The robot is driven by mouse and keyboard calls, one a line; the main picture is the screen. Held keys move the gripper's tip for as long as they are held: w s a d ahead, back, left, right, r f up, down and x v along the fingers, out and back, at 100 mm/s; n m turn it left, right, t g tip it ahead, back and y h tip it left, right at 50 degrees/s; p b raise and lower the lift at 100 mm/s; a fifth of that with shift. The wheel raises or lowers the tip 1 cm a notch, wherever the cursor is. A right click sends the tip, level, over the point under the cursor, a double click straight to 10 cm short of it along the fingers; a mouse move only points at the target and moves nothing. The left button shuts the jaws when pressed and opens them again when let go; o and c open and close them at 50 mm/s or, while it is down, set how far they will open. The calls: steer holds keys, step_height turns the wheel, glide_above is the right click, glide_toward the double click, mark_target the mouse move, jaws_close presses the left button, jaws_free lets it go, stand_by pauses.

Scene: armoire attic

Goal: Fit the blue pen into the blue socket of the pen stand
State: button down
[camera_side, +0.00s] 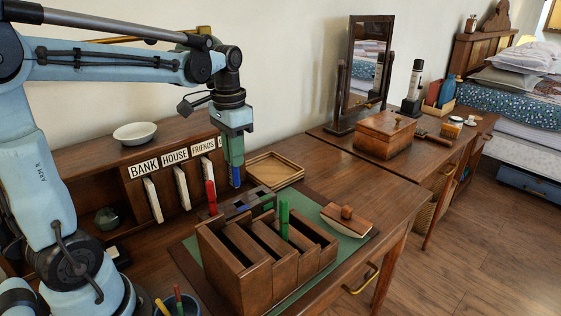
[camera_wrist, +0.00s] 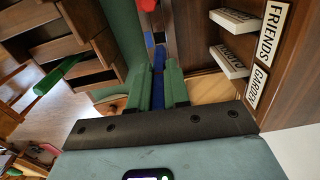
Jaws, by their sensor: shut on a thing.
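My gripper (camera_side: 233,160) points down and is shut on the blue pen (camera_side: 236,177), whose blue end sticks out below the fingers. In the wrist view the blue pen (camera_wrist: 158,62) lies between the two green fingers (camera_wrist: 158,88). The pen stand (camera_side: 263,193) is a dark block on the desk behind the wooden sorter, partly hidden by it. A blue patch on it, apparently the blue socket (camera_side: 241,208), shows below the pen's end. The pen looks upright and apart from the stand. A red pen (camera_side: 210,193) stands at the stand's left end.
A slotted wooden sorter (camera_side: 232,270) stands in front, with a green pen (camera_side: 284,216) rising from it. Labelled pigeonholes (camera_side: 137,182) stand behind. A wooden tray (camera_side: 275,170) lies right of the gripper, and a blotter (camera_side: 348,210) lies further right. A pen cup (camera_side: 163,304) is front left.

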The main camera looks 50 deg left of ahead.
mark_target(237, 185)
steer(key=shift+f, duration=2.05)
steer(key=shift+f, duration=2.55)
steer(key=c, duration=1)
jaws_free()
step_height(237, 185, up, 12)
steer(key=shift+r, duration=0.1)
